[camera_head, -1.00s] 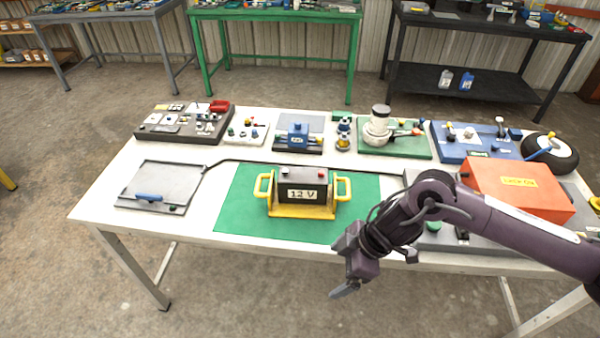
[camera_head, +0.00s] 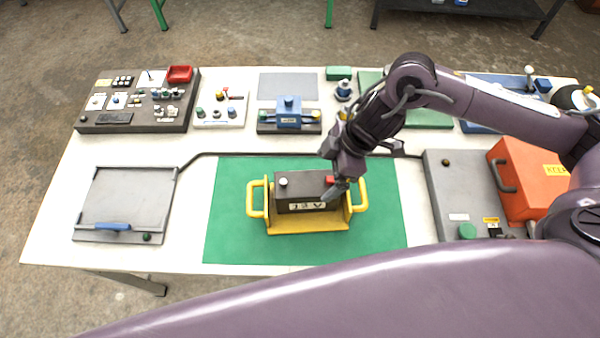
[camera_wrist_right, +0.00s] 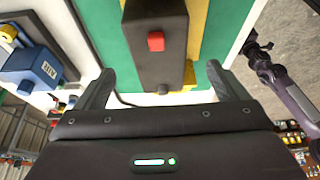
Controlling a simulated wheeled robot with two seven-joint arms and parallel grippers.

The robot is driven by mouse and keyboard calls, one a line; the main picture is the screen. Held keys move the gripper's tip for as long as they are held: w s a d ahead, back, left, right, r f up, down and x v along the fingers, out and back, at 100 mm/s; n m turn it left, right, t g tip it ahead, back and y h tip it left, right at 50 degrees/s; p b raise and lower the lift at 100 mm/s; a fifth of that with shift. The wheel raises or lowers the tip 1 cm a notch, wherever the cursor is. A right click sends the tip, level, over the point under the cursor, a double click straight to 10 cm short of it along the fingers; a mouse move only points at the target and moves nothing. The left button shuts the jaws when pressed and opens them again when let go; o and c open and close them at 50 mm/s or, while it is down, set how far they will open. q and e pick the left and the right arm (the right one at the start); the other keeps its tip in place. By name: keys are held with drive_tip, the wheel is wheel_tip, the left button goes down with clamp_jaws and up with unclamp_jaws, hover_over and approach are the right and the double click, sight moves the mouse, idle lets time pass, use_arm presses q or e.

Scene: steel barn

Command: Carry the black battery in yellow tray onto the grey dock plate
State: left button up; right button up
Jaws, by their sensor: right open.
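The black battery (camera_head: 300,189) sits upright in the yellow tray (camera_head: 308,226), which has a handle at each end, on the green mat. A red terminal shows at its right end. The grey dock plate (camera_head: 125,200) lies on the table's left part, bare, with a blue lever at its front edge. My right gripper (camera_head: 333,189) is at the battery's right end. In the right wrist view its open fingers (camera_wrist_right: 160,76) spread wider than the battery end (camera_wrist_right: 157,45); I cannot tell whether they touch. My left gripper (camera_wrist_right: 254,46) shows small in that view, away from the battery.
A black cable (camera_head: 250,157) runs behind the green mat (camera_head: 225,235) from the dock plate to a grey panel (camera_head: 450,190) at right. An orange box (camera_head: 520,180) stands on that panel. Devices line the back edge. White table is clear between mat and dock plate.

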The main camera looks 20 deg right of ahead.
sight(311, 181)
drive_tip(key=shift+w+a+f, duration=0.1)
drive_tip(key=shift+w+f, duration=0.1)
drive_tip(key=shift+f, duration=0.1)
drive_tip(key=shift+x, duration=0.85)
drive_tip(key=shift+s+a+f+p, duration=0.25)
drive_tip(key=shift+a+p, duration=0.05)
drive_tip(key=shift+p, duration=0.15)
drive_tip(key=x, duration=0.2)
drive_tip(key=p+x, duration=0.1)
drive_tip(key=x, duration=0.1)
drive_tip(key=shift+w+a+r, duration=0.1)
drive_tip(key=shift+w+r, duration=0.05)
drive_tip(key=shift+w, duration=0.05)
drive_tip(key=shift+w+a+f, duration=0.1)
drive_tip(key=shift+a+f, duration=0.05)
drive_tip(key=shift+f, duration=0.3)
use_arm(q)
drive_tip(key=shift+s+r, duration=0.2)
drive_tip(key=shift+r, duration=0.35)
drive_tip(key=shift+s+r, duration=0.15)
drive_tip(key=shift+r, duration=0.35)
use_arm(e)
drive_tip(key=shift+c, duration=1.2)
clamp_jaws()
drive_tip(key=shift+w+r, duration=0.15)
drive_tip(key=shift+r, duration=0.1)
